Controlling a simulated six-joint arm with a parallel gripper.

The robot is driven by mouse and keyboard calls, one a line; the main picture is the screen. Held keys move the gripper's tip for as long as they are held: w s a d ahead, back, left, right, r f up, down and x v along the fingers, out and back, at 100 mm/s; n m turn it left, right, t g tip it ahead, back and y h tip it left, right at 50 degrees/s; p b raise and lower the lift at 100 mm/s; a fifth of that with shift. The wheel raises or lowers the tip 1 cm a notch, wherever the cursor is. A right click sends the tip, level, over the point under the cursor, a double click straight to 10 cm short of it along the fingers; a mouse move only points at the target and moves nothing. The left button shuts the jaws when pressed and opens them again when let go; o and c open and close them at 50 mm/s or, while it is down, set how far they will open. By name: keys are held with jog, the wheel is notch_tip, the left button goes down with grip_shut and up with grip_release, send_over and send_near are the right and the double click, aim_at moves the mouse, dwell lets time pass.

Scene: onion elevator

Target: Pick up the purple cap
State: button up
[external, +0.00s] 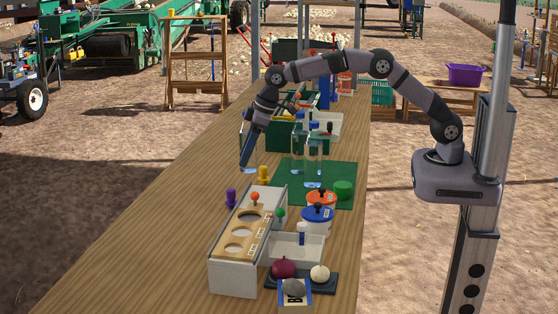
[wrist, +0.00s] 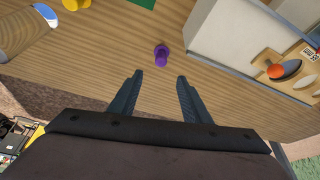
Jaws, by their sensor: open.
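The purple cap (external: 231,198) stands on the wooden table just left of the grey box, in the external view. It also shows in the wrist view (wrist: 161,55), on bare wood beyond my fingertips. My gripper (external: 246,163) is above the table, farther back than the purple cap. In the wrist view my gripper (wrist: 160,75) has its two fingers spread apart with nothing between them, and the purple cap lies ahead of the gap. Nothing hides the cap.
The grey box (external: 235,277) with a holed wooden top stands right beside the cap. A yellow cap (external: 264,175) stands behind it, near the green mat (external: 290,167). Bottles and jars stand to the right. The table's left side (external: 150,240) is clear.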

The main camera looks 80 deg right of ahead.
send_over(234, 190)
jog(key=s, duration=0.3)
notch_tip(234, 190, down, 6)
jog(key=shift+d+f, duration=0.25)
jog(key=shift+d, duration=0.2)
jog(key=shift+p+x, duration=0.4)
jog(key=shift+x, duration=0.6)
jog(key=shift+w, duration=0.1)
jog(key=shift+p+x, duration=1.15)
jog(key=shift+x, duration=1.35)
jog(key=shift+w, duration=0.1)
grip_shut()
jog(key=shift+r, duration=0.1)
notch_tip(234, 190, up, 10)
jog(key=shift+b, duration=1.2)
